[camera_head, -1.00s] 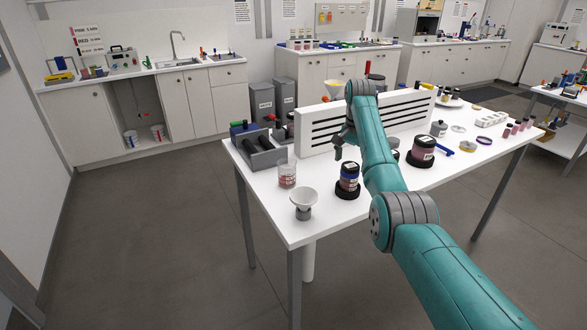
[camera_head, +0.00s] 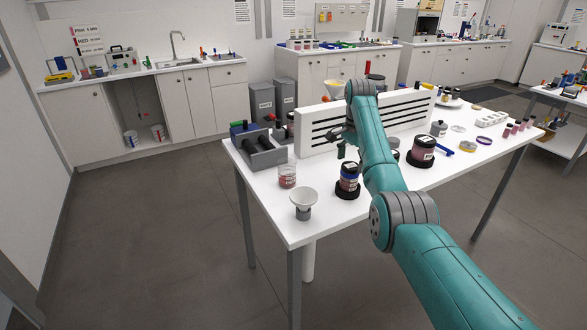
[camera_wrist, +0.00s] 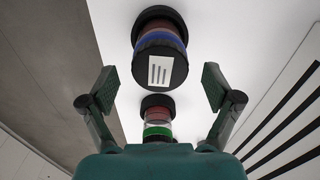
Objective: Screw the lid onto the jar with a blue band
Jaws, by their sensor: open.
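The jar with a blue band (camera_head: 348,180) stands in a black base near the table's front edge, left of my arm. It also shows in the wrist view (camera_wrist: 158,42), upper middle, with reddish contents above the band. A black lid (camera_wrist: 160,70) with a white striped label rests on it; it also shows in the head view (camera_head: 349,168). I cannot tell how tightly it sits. My gripper (camera_wrist: 160,84) is open and empty, its fingers either side of the lid in the picture, apart from it. In the head view my gripper (camera_head: 345,146) is above and behind the jar.
A green-banded jar (camera_wrist: 157,130) shows lower between the fingers. Left of the blue-banded jar are a beaker (camera_head: 287,175) and a white funnel (camera_head: 304,199). A slotted white panel (camera_head: 315,127) stands behind. A pink jar (camera_head: 423,148) is right of my arm.

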